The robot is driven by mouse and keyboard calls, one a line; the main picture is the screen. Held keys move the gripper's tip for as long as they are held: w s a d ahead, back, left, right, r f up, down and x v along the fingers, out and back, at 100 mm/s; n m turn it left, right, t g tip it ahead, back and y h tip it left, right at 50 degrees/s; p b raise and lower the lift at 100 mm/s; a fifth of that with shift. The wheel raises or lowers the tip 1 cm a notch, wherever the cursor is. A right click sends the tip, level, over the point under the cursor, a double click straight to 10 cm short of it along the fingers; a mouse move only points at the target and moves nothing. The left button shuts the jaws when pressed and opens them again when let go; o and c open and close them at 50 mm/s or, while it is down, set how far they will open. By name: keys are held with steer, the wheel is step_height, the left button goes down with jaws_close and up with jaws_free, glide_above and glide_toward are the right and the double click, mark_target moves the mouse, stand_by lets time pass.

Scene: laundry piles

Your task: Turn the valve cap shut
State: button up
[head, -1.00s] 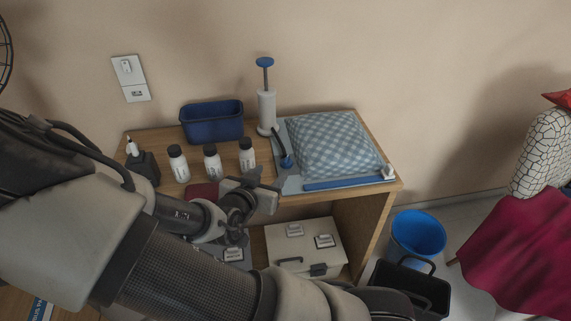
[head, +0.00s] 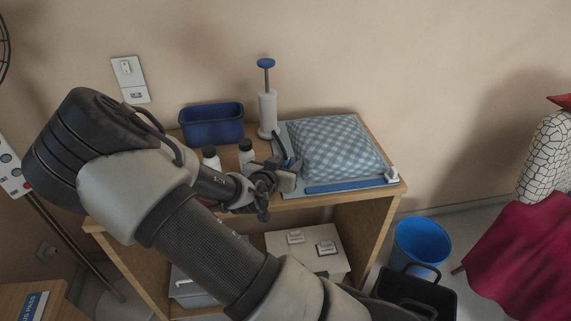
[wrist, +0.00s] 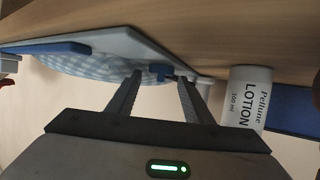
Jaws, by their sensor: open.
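The blue valve cap (wrist: 161,71) shows in the wrist view, between and beyond my fingertips. In the head view my gripper mostly hides it. It belongs to the flat storage bag (head: 375,184), which holds a blue-and-white checked, folded textile (head: 335,147) on the wooden table. A white hand pump (head: 268,112) with a blue handle stands upright behind the bag's left side. My gripper (head: 289,174) is open at the bag's left front corner, with its fingers (wrist: 158,80) on either side of the cap in the wrist view. I cannot tell whether they touch it.
White bottles (head: 246,152) stand left of my gripper; one lotion bottle (wrist: 248,98) is close to the fingers in the wrist view. A dark blue bin (head: 212,123) sits behind them. A blue bar (head: 350,186) lines the bag's front edge. A blue bucket (head: 420,245) stands on the floor at right.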

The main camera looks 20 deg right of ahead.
steer(key=c, duration=1)
steer(key=shift+f+b, duration=0.1)
steer(key=shift+b, duration=0.2)
steer(key=shift+s+d+f+n+t+y+b, duration=0.15)
steer(key=shift+n+t+y+b, duration=0.15)
steer(key=shift+n+y+b, duration=0.15)
steer(key=shift+s+d+r+n+t+y+b, duration=0.1)
steer(key=shift+n+t+y+b, duration=0.25)
steer(key=shift+n+b, duration=0.15)
steer(key=n+y+b, duration=0.1)
steer(key=n+t+y+b, duration=0.1)
steer(key=shift+d+n+y+b, duration=0.2)
steer(key=shift+n+y+b, duration=0.05)
steer(key=shift+y+b, duration=0.15)
steer(key=shift+n+t+y+b, duration=0.45)
steer(key=shift+n+y+b, duration=0.1)
steer(key=shift+n+y, duration=0.2)
steer(key=o, duration=1)
